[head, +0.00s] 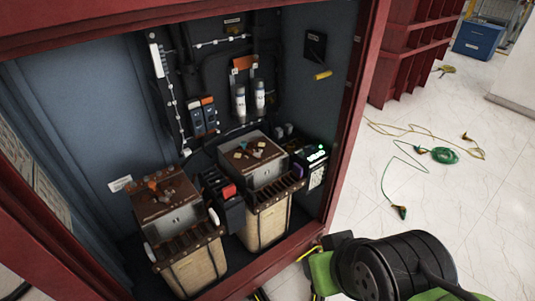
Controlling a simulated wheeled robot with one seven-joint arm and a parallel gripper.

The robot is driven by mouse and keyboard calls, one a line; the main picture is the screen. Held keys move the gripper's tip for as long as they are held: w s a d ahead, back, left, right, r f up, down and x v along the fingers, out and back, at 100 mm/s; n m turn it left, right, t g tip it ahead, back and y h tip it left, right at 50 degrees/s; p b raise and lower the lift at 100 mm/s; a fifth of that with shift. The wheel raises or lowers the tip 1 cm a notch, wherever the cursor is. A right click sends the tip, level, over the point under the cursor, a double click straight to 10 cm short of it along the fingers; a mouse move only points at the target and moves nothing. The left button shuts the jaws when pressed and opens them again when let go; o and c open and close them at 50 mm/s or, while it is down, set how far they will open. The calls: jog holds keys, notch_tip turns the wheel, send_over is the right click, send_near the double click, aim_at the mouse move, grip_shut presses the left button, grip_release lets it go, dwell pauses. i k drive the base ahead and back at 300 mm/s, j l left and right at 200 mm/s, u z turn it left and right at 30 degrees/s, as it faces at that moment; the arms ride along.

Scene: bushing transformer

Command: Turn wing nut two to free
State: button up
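Inside the open cabinet stand two transformers with brown tops and tan lower bodies. The left transformer (180,219) has small orange and grey fittings (153,184) on its top plate. The right transformer (265,175) has small yellowish fittings (239,155) on its top. Some of these may be wing nuts, but they are too small to tell, and I cannot tell which is number two. Green and black parts of my own arm show at the bottom right, outside the cabinet opening and apart from the transformers. My gripper's fingertips are not in view.
The red cabinet frame (345,130) borders the opening. Dark boxes (222,197) stand between the transformers, and a box with green lights (309,160) stands right of them. Cables (443,155) lie on the pale tiled floor. A blue bin (478,40) stands at the back right.

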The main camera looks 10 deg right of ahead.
aim_at(257, 155)
jog(key=i+l+u, duration=0.25)
jog(key=u, duration=0.2)
jog(key=i+l+u, duration=0.65)
jog(key=l+u, duration=0.2)
